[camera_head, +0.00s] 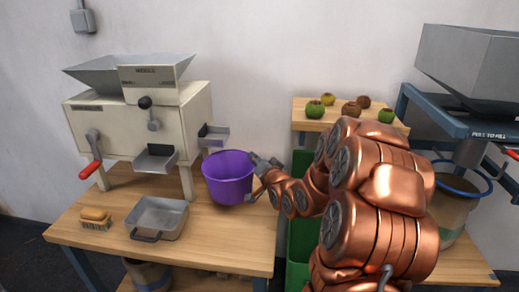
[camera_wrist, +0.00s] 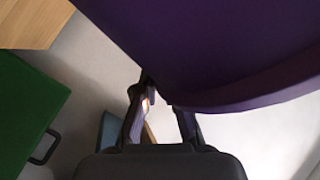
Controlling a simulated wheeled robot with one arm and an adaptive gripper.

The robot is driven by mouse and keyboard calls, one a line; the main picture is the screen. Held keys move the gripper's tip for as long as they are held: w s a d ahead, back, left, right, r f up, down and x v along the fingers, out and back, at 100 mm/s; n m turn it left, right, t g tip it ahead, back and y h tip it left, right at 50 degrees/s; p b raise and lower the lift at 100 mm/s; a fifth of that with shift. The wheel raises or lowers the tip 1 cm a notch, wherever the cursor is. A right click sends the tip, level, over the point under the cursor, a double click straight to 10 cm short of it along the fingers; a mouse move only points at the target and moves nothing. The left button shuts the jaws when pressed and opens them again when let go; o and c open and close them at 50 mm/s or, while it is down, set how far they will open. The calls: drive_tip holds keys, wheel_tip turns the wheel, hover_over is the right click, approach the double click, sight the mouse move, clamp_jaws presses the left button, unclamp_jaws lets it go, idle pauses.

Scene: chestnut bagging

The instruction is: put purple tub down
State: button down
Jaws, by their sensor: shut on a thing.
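The purple tub (camera_head: 228,180) is upright at the right end of the left wooden table, in front of the cream machine's side spout. My gripper (camera_head: 262,168) is shut on the tub's right rim, reaching in from the right. In the wrist view the purple tub (camera_wrist: 220,45) fills the upper right, and the gripper fingers (camera_wrist: 158,100) meet at its edge. The tub's base is close to the tabletop in the head view; I cannot tell whether it touches. The tub's inside is mostly hidden.
The cream machine (camera_head: 140,115) stands behind left. A metal pan (camera_head: 157,218) and a brush (camera_head: 95,218) lie on the left table (camera_head: 215,250). A green bin (camera_head: 300,240) stands right of that table. Several fruits sit on a raised wooden board (camera_head: 312,124). The table front is clear.

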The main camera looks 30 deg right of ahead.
drive_tip(key=w+d+f+p, duration=0.1)
drive_tip(key=w+d+f, duration=0.3)
drive_tip(key=w+d, duration=0.2)
drive_tip(key=shift+w+d+f, duration=0.35)
drive_tip(key=shift+w, duration=0.45)
drive_tip(key=c, duration=1.3)
unclamp_jaws()
drive_tip(key=shift+s, duration=0.1)
